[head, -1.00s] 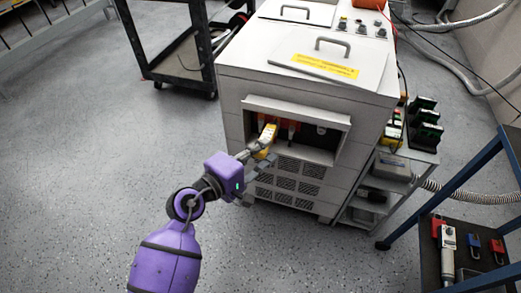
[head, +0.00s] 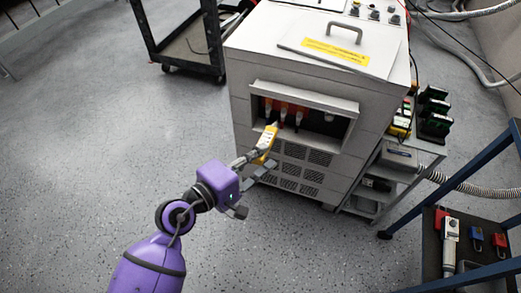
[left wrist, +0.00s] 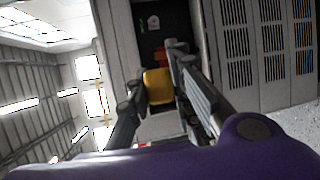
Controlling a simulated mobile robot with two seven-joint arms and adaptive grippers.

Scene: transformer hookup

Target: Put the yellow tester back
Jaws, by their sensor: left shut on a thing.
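The yellow tester (head: 267,138) is held in my left gripper (head: 262,155), just in front of the open bay of the white transformer cabinet (head: 375,100). In the left wrist view the tester (left wrist: 158,86) sits between the two fingers of my left gripper (left wrist: 160,95), which are shut on it. Inside the bay (head: 335,120) several orange-red connectors (head: 284,108) stand in a row behind the tester. The tester's tip is near the bay's lower edge; I cannot tell whether it touches anything. My right gripper is not in view.
A blue-framed cart (head: 476,180) holds a grey tool (head: 450,240) and padlocks at the lower right. A black cart (head: 195,45) stands behind left. The floor at left is clear.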

